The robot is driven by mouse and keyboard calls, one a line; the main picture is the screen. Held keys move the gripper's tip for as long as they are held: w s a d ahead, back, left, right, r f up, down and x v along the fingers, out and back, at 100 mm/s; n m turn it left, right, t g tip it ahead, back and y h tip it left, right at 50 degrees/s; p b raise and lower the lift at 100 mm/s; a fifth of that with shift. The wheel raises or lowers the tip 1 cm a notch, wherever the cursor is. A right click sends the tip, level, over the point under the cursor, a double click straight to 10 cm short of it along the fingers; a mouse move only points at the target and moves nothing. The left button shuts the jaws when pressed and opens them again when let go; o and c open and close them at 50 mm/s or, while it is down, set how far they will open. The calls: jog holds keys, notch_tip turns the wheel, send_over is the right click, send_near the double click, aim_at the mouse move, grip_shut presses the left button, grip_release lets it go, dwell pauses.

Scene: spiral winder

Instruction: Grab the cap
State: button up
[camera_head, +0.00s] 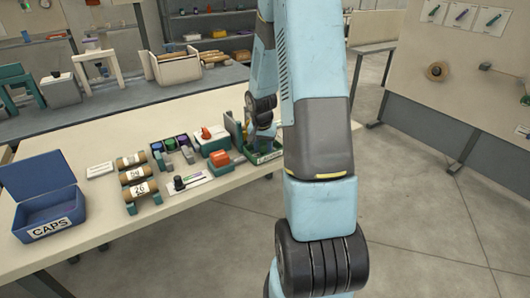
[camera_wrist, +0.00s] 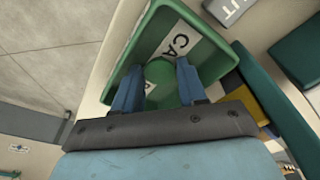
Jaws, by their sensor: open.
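A round green cap (camera_wrist: 159,72) lies in a green tray (camera_wrist: 222,62) in the wrist view, over a white label whose visible letters read "CA". My gripper (camera_wrist: 160,67) is open inside the tray, with one blue finger on each side of the cap. Whether the fingers touch the cap, I cannot tell. In the head view the green tray (camera_head: 265,157) sits at the right end of the table, partly behind my arm. The cap does not show there.
A blue open box (camera_head: 48,222) labelled "CAPS" stands at the table's left. Between it and the tray are brown rolls (camera_head: 137,175) on stands, small colored blocks and an orange-topped device (camera_head: 221,159).

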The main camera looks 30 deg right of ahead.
jog(key=c, duration=0.6)
jog(key=shift+c, duration=0.2)
